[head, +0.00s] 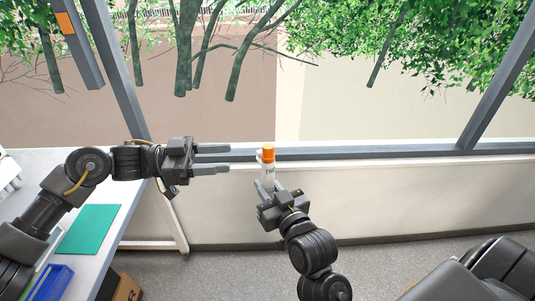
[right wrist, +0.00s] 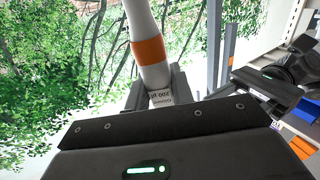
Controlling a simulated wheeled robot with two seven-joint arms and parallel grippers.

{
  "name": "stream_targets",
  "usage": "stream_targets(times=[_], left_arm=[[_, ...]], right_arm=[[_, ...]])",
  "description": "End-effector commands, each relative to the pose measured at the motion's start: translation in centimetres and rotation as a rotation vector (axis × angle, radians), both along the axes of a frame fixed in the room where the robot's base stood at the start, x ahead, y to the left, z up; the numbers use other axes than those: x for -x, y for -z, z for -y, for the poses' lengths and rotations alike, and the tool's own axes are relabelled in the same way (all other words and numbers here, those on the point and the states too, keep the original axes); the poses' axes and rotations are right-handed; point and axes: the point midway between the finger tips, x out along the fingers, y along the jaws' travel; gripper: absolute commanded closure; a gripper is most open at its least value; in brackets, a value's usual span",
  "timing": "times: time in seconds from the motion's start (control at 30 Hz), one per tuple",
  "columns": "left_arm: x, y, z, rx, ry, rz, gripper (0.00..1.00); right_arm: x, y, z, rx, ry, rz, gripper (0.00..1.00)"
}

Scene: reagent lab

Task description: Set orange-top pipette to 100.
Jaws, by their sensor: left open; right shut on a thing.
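The orange-top pipette (head: 267,172) is white with an orange top (head: 267,151). It stands about upright in the air in the head view. My right gripper (head: 272,187) is shut on its lower body from below. In the right wrist view the pipette (right wrist: 141,20) shows its white shaft, an orange band and a small printed label, apparently with "200" upside down. My left gripper (head: 229,159) is open and empty, just left of the pipette. Its fingers point right at the pipette's upper part, with a gap between. No dial setting can be read.
A pale bench (head: 105,195) with a green mat (head: 89,229) and a blue rack (head: 53,284) is at left. A cardboard box (head: 124,288) is on the floor below. A window sill (head: 380,152) runs behind the pipette. Dark seating (head: 455,284) is at lower right.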

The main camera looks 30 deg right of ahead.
Motion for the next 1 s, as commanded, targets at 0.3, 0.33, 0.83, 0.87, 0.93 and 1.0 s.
stream_targets(times=[0.3,0.33,0.83,0.87,0.93,1.0], left_arm=[[2.4,0.0,5.7,0.001,0.003,0.002,0.5],[2.6,0.0,6.2,0.0,0.002,0.001,0.5],[4.1,0.0,10.2,0.0,-0.002,0.003,0.5],[4.1,0.0,10.2,0.0,-0.002,0.003,0.5],[4.1,0.0,10.2,0.0,-0.002,0.003,0.5],[4.1,0.0,10.2,0.0,-0.002,0.003,0.5]], right_arm=[[0.0,0.0,0.0,0.0,0.0,0.001,1.0],[0.0,0.0,0.0,0.0,0.0,0.001,1.0],[0.0,0.0,0.0,0.0,0.0,0.001,1.0],[0.0,0.0,0.0,0.0,0.0,0.001,1.0],[0.0,0.0,0.0,0.0,0.0,0.001,1.0],[0.0,0.0,0.0,0.0,0.0,0.001,1.0]])
